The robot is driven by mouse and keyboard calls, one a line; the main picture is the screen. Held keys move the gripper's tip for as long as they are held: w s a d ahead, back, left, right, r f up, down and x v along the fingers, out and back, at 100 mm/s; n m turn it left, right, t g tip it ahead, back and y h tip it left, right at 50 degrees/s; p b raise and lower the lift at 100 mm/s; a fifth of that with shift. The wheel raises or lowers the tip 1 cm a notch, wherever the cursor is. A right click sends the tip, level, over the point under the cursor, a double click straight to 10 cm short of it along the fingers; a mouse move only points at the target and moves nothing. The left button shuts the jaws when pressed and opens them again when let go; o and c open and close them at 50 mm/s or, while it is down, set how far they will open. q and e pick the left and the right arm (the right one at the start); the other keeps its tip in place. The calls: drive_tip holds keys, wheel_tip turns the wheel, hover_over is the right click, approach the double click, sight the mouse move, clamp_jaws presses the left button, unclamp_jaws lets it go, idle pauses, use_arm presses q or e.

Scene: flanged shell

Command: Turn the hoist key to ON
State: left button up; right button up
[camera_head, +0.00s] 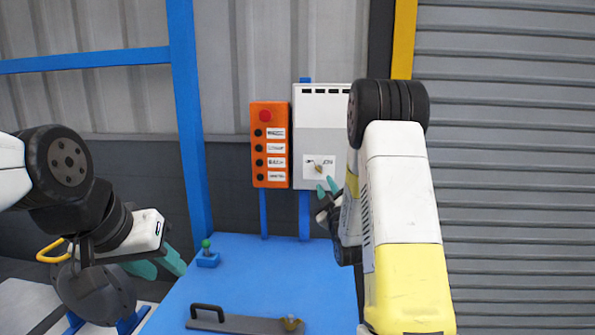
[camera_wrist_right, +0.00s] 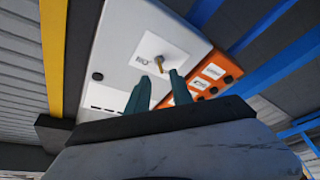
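The hoist key (camera_head: 318,168) is a small brass key on a white label plate, on the front of a pale grey wall box (camera_head: 322,132). Lettering that seems to read ON is right of the key in the head view. In the right wrist view the key (camera_wrist_right: 160,62) stands out from the plate, just beyond my fingertips. My right gripper (camera_head: 326,188) has its teal fingers apart and empty, slightly below and right of the key, not touching it. The fingers also show in the wrist view (camera_wrist_right: 158,80). My left gripper (camera_head: 168,270) is low at the left, fingers apart and empty.
An orange button box (camera_head: 269,144) with a red button hangs left of the grey box. A grey shutter (camera_head: 505,170) is at right.

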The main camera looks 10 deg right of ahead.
sight(319, 169)
drive_tip(key=x, duration=0.8)
drive_tip(key=shift+a, duration=0.15)
clamp_jaws()
